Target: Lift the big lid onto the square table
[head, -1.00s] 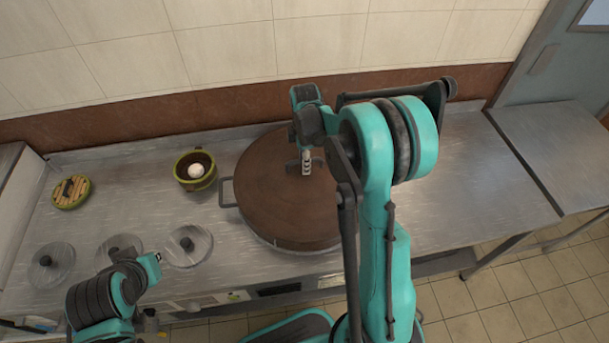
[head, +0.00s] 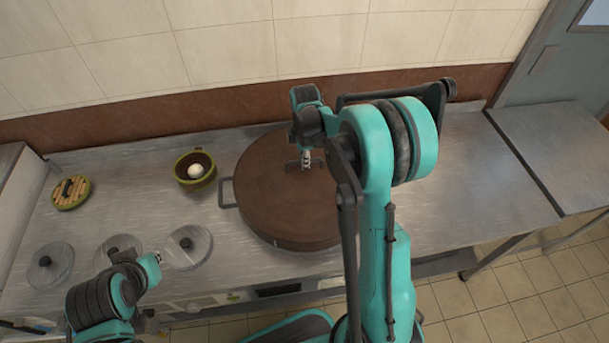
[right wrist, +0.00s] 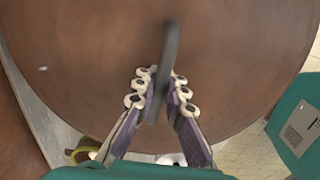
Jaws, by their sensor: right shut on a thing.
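The big lid (head: 275,205) is a round brown disc with a dark bar handle on top. In the head view it lies over the large pot, whose left side handle (head: 227,193) shows; I cannot tell whether lid and pot touch. My right gripper (head: 306,160) is above the lid, shut on its handle. In the right wrist view the fingers (right wrist: 160,92) close around the dark handle (right wrist: 170,50), with the lid (right wrist: 240,60) filling the view. The square table (head: 555,150) is grey metal at the right. My left gripper (head: 153,259) is at lower left, its jaws unclear.
Several small round lids, one of them here (head: 187,247), lie at the counter's left. A green pot (head: 195,171) with a white ball and a bamboo lid (head: 71,192) stand behind them. The counter (head: 465,180) right of the big pot is clear, as is the square table.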

